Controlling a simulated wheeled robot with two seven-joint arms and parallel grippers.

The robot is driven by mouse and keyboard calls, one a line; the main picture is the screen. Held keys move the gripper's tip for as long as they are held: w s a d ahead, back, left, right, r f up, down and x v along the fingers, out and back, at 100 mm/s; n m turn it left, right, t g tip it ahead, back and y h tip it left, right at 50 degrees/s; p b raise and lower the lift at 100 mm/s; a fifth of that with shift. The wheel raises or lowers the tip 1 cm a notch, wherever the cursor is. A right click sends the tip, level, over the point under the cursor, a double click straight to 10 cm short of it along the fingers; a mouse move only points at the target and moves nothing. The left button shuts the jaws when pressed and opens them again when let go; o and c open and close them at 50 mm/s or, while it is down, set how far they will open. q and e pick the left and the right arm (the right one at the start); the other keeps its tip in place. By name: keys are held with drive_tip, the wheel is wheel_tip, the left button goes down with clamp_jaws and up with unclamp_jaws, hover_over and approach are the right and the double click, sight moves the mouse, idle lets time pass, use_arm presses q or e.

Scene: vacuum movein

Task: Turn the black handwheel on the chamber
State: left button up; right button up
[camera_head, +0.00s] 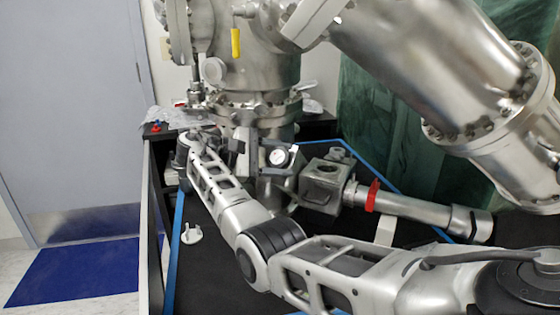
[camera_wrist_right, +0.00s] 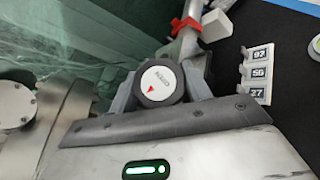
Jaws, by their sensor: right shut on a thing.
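The black handwheel (camera_head: 278,157) sits low on the front of the steel chamber (camera_head: 250,75). It has a round white cap. In the right wrist view the handwheel (camera_wrist_right: 160,84) faces me, with small lettering and a red arrow on the cap. My right gripper (camera_head: 263,156) is shut on it, with one grey finger on each side of the dark rim in the wrist view. The wheel's far side and stem are hidden. My left gripper is not in view.
A steel block (camera_head: 325,183) and a pipe with a red clamp (camera_head: 372,195) lie right of the handwheel. A large steel cylinder (camera_head: 430,75) hangs above. A white number stand (camera_wrist_right: 257,75) is on the black table (camera_head: 205,275), which has clear space at front left.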

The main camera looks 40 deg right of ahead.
drive_tip(key=shift+f+m+y, duration=0.1)
drive_tip(key=shift+m+y, duration=0.4)
drive_tip(key=shift+m, duration=0.1)
drive_tip(key=shift+g, duration=0.3)
drive_tip(key=o, duration=1)
drive_tip(key=shift+c, duration=0.2)
